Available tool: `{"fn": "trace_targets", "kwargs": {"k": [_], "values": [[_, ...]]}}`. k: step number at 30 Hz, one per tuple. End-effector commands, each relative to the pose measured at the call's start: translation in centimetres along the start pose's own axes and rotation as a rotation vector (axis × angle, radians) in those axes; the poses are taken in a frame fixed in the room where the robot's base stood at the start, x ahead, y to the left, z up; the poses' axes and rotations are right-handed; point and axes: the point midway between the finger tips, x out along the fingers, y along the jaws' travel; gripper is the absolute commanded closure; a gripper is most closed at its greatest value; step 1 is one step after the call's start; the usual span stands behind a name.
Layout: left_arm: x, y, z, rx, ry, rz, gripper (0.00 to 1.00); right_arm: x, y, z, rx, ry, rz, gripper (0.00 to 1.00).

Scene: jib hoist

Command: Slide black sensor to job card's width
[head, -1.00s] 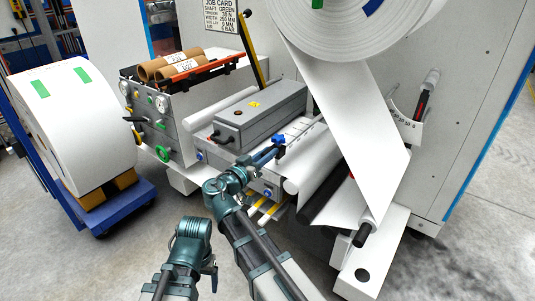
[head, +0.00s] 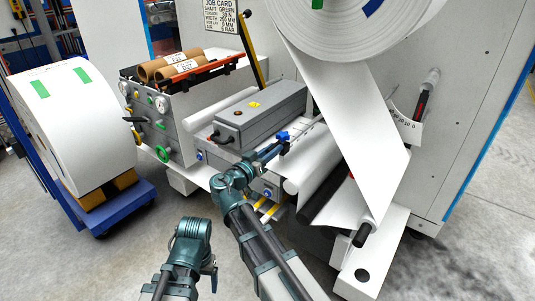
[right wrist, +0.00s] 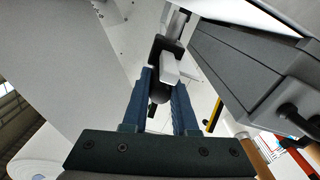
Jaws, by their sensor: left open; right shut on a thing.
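The black sensor (right wrist: 160,92) shows between the fingers in the right wrist view, next to a pale grey bar. My right gripper (right wrist: 160,100) is shut on it. In the head view my right gripper (head: 276,148) is at the rail beside the grey box, just below a blue knob (head: 283,135); the sensor body is mostly hidden there. The marked scale (head: 308,127) runs to the right of the knob, its numbers too small to read. The job card (head: 232,13) hangs on the back panel; its width line seems to read 250 mm. My left gripper (head: 192,230) is low in front, empty and away from the machine.
A grey box (head: 258,114) sits behind the rail. White web (head: 350,120) runs down from the big roll to the rollers at the right. A large white roll (head: 75,120) stands on a blue cart at left. Floor is clear at front.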

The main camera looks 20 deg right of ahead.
Motion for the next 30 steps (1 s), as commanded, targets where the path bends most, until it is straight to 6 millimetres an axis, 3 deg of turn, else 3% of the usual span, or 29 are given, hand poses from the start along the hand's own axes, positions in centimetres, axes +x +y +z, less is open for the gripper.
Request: {"fn": "trace_targets", "kwargs": {"k": [1,6,15,21,30], "values": [[0.0,0.0,0.0,0.0,0.0,0.0,0.19,1.6,-0.1,-0.1,0.0,0.0,0.005,1.0],[0.0,0.0,0.0,0.0,0.0,0.0,0.19,5.8,-0.1,-0.1,-0.001,0.0,0.006,1.0],[0.0,0.0,0.0,0.0,0.0,0.0,0.19,11.2,-0.1,-0.1,-0.001,0.002,0.004,1.0],[0.0,0.0,0.0,0.0,0.0,0.0,0.19,12.5,0.0,-0.1,-0.001,0.002,0.002,1.0],[0.0,0.0,0.0,0.0,0.0,0.0,0.19,12.6,0.0,-0.1,-0.002,0.003,0.001,1.0]]}}
